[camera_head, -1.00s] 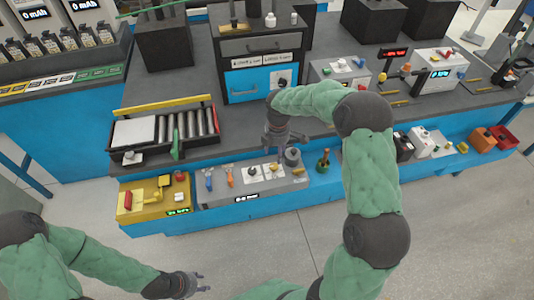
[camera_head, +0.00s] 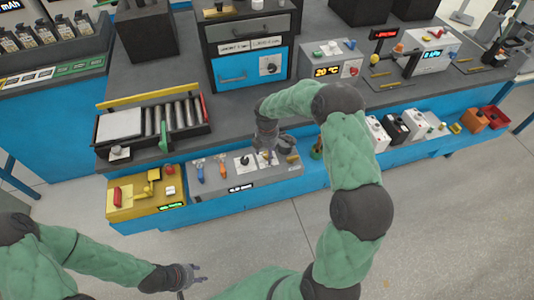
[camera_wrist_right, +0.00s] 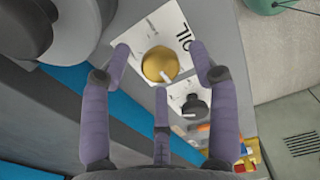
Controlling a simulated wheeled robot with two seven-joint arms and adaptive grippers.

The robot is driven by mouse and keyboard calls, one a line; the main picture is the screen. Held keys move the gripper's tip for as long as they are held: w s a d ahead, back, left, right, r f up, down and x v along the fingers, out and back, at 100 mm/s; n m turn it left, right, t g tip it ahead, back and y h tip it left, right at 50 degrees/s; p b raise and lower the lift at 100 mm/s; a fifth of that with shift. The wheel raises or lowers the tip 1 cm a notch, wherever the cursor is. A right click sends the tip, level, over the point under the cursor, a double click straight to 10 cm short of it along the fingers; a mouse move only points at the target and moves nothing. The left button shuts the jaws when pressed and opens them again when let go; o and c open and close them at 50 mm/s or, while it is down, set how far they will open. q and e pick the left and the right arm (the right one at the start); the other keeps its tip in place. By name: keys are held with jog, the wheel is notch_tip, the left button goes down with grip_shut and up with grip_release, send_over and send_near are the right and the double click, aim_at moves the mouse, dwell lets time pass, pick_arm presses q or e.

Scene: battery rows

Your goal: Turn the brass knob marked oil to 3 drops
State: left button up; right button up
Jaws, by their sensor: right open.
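The brass knob (camera_wrist_right: 157,63) sits on a white plate marked OIL (camera_wrist_right: 184,37) in the right wrist view. It is round, with a pale pointer at its lower right edge. My right gripper (camera_wrist_right: 160,70) is open, its three purple fingers spread around the knob, with no clear contact visible. In the head view my right gripper (camera_head: 266,148) is over the right part of the grey control box (camera_head: 224,182) and hides most of the knob. The drop marks are too small to read. My left gripper (camera_head: 190,277) is open and empty, away from the bench.
A black knob (camera_wrist_right: 194,104) on its own white plate is beside the brass one. A yellow box (camera_head: 145,196) and a roller conveyor (camera_head: 176,127) are to the left.

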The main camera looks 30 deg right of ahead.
jog(key=shift+f, duration=0.1)
jog(key=shift+c, duration=0.2)
jog(key=c, duration=1.1)
